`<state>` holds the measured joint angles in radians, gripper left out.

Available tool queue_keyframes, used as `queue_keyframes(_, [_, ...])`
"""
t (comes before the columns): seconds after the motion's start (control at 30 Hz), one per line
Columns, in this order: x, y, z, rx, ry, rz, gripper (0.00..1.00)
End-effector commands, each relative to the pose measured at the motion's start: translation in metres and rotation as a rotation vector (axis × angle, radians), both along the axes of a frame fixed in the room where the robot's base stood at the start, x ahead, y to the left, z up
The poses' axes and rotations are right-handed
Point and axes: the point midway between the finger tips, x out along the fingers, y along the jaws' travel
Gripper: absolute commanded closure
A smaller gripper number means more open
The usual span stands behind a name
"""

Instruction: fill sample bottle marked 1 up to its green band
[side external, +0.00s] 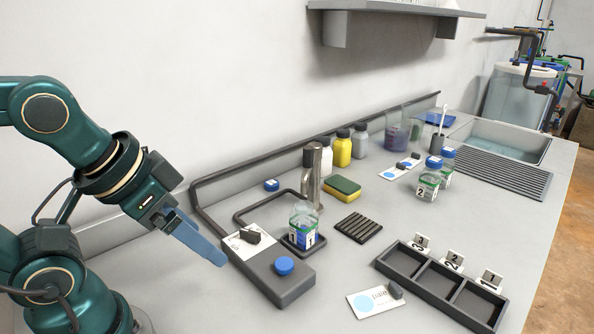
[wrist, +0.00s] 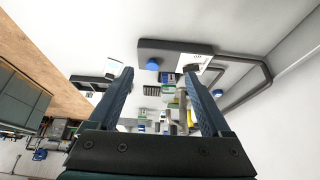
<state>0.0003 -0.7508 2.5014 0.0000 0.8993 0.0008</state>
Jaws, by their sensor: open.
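A grey base (side external: 278,286) in front carries a round blue button (side external: 284,265), also seen in the wrist view (wrist: 152,64). My gripper (side external: 220,260) is to the left of the base, above the counter, open and empty. In the wrist view its two fingers (wrist: 160,74) are spread apart.
A slotted rack (side external: 442,283) with number tags stands at the front right. Capped bottle 2 (side external: 428,186) and another capped bottle (side external: 447,165) stand farther back. A sponge (side external: 342,188) and dark ribbed mat (side external: 358,228) lie right of the tap.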

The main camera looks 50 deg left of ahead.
Motion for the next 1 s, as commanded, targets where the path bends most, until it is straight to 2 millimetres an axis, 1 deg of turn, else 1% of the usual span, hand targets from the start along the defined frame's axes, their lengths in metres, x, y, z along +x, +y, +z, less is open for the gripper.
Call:
queue_keyframes(0.4, [0.0001, 0.0, 0.0002, 0.0, 0.0, 0.001, 0.18])
queue_keyframes(0.47, [0.0001, 0.0, 0.0002, 0.0, 0.0, 0.001, 0.4])
queue_keyframes(0.5, [0.0001, 0.0, 0.0002, 0.0, 0.0, 0.001, 0.56])
queue_keyframes(0.57, [0.0001, 0.0, 0.0002, 0.0, 0.0, 0.001, 0.79])
queue_keyframes(0.6, [0.0001, 0.0, 0.0002, 0.0, 0.0, 0.001, 0.94])
queue_keyframes(0.63, [0.0001, 0.0, 0.0002, 0.0, 0.0, 0.001, 1.0])
queue_keyframes(1.0, [0.0001, 0.0, 0.0002, 0.0, 0.0, 0.001, 1.0])
